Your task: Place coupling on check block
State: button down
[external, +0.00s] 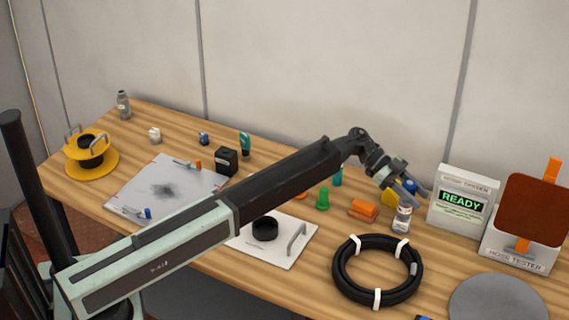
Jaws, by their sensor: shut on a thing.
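My gripper (418,194) is at the right of the bench, its jaws pointing down and to the right. It is shut on a small blue piece (410,185), which I take for the coupling; the fingers hide much of it. A white bottle (402,220) stands just below the gripper. A yellow piece (389,198) shows behind and left of the fingers; its shape is mostly hidden. I cannot tell for sure which thing is the check block; a black block (226,161) stands farther left on the bench.
A tester box reading READY (461,198) and a hose tester (520,250) stand right of the gripper. A black hose coil (345,288), orange block (363,210) and green peg (322,199) lie nearby. A white plate (296,257) with a black ring (265,229) is below the arm.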

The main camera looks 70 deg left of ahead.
jog(key=shift+f, duration=0.85)
jog(key=c, duration=0.9)
grip_release()
jog(key=shift+o, duration=0.2)
jog(key=shift+r, duration=0.15)
jog(key=shift+s+a+r, duration=0.15)
jog(key=shift+a+r, duration=0.05)
jog(key=shift+r, duration=0.05)
jog(key=p+v, duration=0.4)
jog(key=v, duration=0.7)
jog(key=shift+s+a, duration=0.2)
